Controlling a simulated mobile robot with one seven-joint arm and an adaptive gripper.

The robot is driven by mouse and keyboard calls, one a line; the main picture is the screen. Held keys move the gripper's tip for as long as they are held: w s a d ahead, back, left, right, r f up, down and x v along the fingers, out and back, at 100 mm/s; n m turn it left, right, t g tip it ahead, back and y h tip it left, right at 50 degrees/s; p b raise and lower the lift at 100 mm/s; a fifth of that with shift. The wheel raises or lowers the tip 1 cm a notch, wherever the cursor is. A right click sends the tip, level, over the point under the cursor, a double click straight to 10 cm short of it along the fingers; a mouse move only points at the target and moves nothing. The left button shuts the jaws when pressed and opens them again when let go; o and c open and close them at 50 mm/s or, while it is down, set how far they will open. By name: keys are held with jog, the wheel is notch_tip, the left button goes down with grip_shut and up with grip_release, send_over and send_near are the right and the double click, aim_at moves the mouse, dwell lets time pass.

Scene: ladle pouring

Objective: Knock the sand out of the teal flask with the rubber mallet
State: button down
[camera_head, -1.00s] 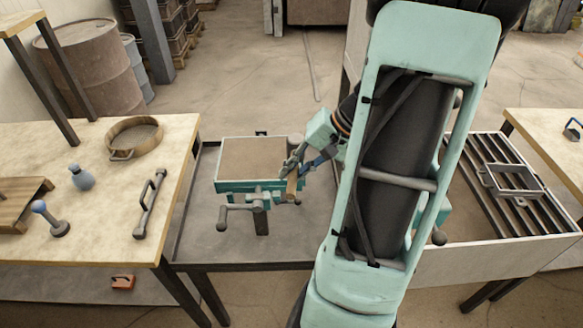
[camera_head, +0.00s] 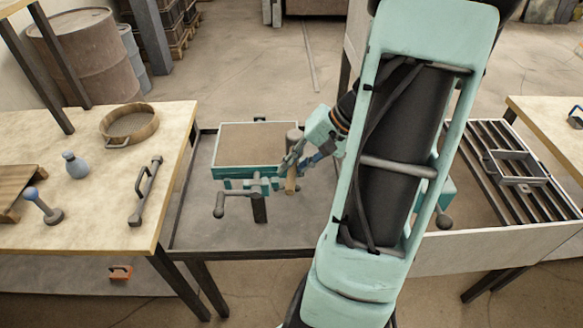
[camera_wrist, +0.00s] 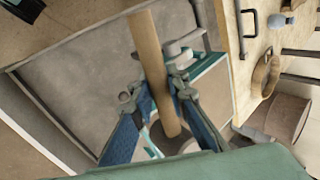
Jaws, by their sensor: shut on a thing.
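The teal flask (camera_head: 231,173) is a square frame full of brown sand (camera_head: 252,142), level on a stand with grey side handles. Its teal edge also shows in the wrist view (camera_wrist: 211,63). My gripper (camera_head: 291,166) is at the flask's right side, shut on the wooden handle (camera_wrist: 150,62) of the mallet. The handle runs between both fingers in the wrist view. The mallet's grey-brown head (camera_head: 293,138) shows upright at the flask's right edge. I cannot tell whether it touches the flask. My arm hides what lies to the right.
On the left table are a round sieve (camera_head: 130,124), a blue-grey bottle (camera_head: 75,165), a blue-handled tool (camera_head: 42,207) and a grey bar handle (camera_head: 146,192). A slatted bench with a metal frame (camera_head: 516,167) stands right. The grey tabletop before the flask is clear.

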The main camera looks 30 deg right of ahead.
jog(key=shift+r+b, duration=0.15)
jog(key=shift+b, duration=0.3)
dwell(0.8)
jog(key=shift+f+b, duration=0.3)
jog(key=shift+b, duration=0.15)
jog(key=shift+r, duration=0.25)
jog(key=shift+b, duration=0.3)
dwell(0.7)
jog(key=shift+f, duration=0.15)
